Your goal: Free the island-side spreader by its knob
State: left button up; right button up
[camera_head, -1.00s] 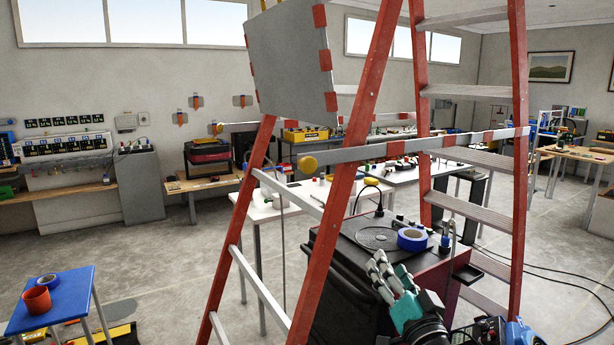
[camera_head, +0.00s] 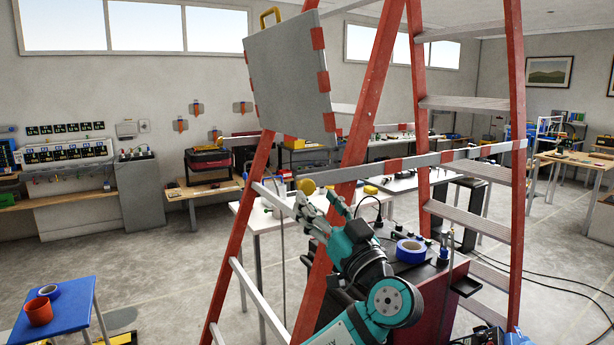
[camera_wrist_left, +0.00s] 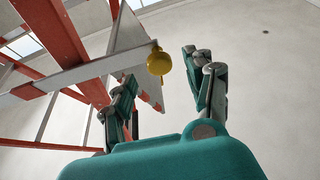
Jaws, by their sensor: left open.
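The near spreader is a pale bar with red bands (camera_head: 440,158) that runs across the red stepladder (camera_head: 352,150), close to level. Its round yellow knob (camera_head: 306,186) sits at the left end. My left gripper (camera_head: 318,203) is open and empty just below the knob. In the left wrist view, the knob (camera_wrist_left: 158,62) shows between the two spread fingers, out past them, and the bar (camera_wrist_left: 70,76) comes in from the left. I see no contact between the fingers and the knob. My right gripper is not in view.
A grey panel with red-marked edges (camera_head: 288,82) hangs at the upper left of the ladder, above the knob. A dark cart with blue tape (camera_head: 411,250) stands behind my arm. A blue stool (camera_head: 65,315) stands at the lower left. Open floor lies left of the ladder.

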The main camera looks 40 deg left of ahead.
aim_at(309, 191)
pick_arm(q)
jog(key=p+x, duration=0.1)
jog(key=x, duration=0.4)
jog(key=shift+a+p, duration=0.15)
jog(key=shift+p, duration=0.15)
jog(key=shift+c, duration=0.9)
grip_shut()
jog(key=shift+f, duration=0.1)
